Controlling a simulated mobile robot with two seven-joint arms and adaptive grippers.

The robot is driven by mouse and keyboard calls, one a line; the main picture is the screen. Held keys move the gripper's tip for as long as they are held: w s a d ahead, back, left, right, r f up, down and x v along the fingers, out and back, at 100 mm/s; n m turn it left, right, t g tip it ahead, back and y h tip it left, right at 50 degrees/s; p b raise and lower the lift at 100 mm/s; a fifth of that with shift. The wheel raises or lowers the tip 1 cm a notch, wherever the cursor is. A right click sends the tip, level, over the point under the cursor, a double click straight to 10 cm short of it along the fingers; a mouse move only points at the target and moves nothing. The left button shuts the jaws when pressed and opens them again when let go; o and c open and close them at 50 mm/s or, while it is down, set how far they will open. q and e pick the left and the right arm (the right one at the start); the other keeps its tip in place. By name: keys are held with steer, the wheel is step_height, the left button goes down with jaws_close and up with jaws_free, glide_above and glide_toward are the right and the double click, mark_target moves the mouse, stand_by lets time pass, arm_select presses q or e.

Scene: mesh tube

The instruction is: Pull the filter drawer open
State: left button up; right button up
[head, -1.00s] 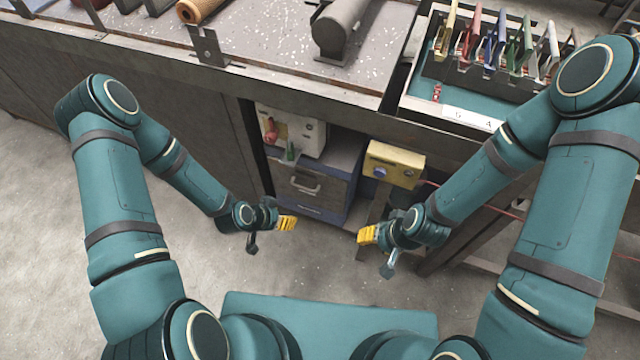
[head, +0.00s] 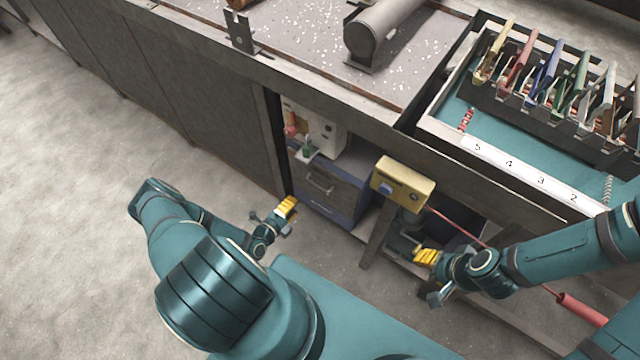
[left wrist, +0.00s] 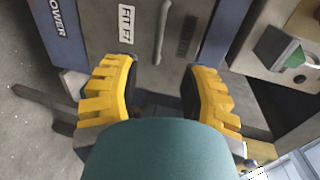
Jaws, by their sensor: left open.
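The filter drawer (head: 338,193) is a grey front with a pale bar handle (head: 319,185), set in a blue cabinet under the bench. It looks closed. In the left wrist view the drawer front (left wrist: 143,62) fills the upper middle, with its handle (left wrist: 162,32) and a partly readable label (left wrist: 126,24). My left gripper (head: 288,207) has yellow fingers and is in front of the cabinet, left of and apart from the handle. In the left wrist view it (left wrist: 165,85) is open and empty, with the handle beyond the fingertips. My right gripper (head: 427,257) is right of the cabinet; its opening is unclear.
A yellow box (head: 403,184) with a blue knob sits right of the drawer. A white unit (head: 322,132) with red and green parts stands on the cabinet. The bench (head: 300,45) overhangs it. A tray with coloured clips (head: 450,125) is on the right. Floor is free at left.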

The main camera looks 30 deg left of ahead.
mark_target(314, 184)
arm_select(q)
steer(key=b+x, duration=0.3)
steer(key=x, duration=0.9)
steer(key=shift+w+d+f, duration=0.1)
steer(key=shift+w, duration=0.3)
steer(key=shift+c, duration=0.3)
jaws_close()
